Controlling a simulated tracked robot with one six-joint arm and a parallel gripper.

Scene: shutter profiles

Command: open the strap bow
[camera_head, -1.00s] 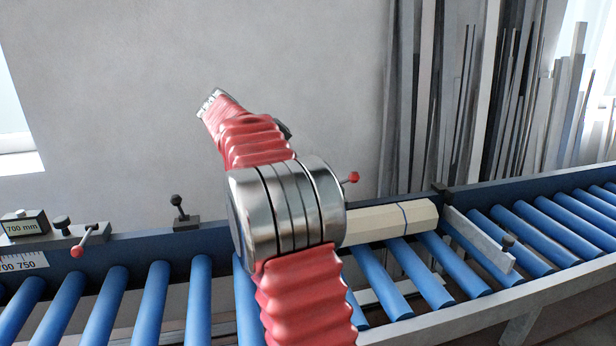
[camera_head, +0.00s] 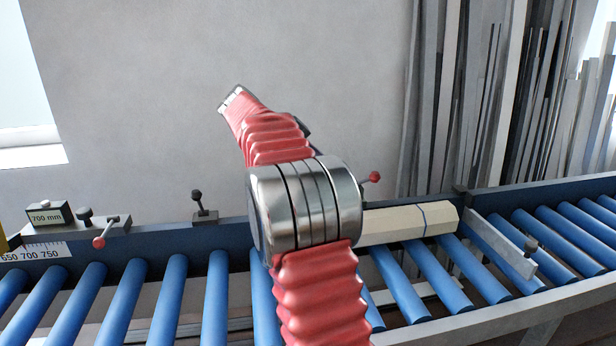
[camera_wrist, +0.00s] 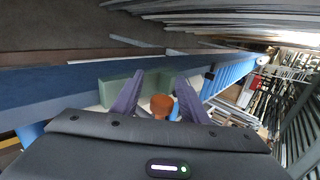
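I cannot make out a strap bow for sure. My red-sleeved arm hides the bundle's left end. In the wrist view my gripper (camera_wrist: 160,80) has its two dark fingers apart. An orange-brown round-topped piece (camera_wrist: 161,104) shows between them, with no finger clearly closed on it. A green block (camera_wrist: 118,90) is beside the left finger. The gripper itself is not clear in the head view.
The blue roller conveyor (camera_head: 214,300) runs across the view. A scale with a 700 mm display (camera_head: 46,217) is at left. A red-knobbed lever (camera_head: 373,177) rises behind the bundle; a grey stop bar (camera_head: 498,243) is to its right. Long profiles (camera_head: 440,100) lean against the wall.

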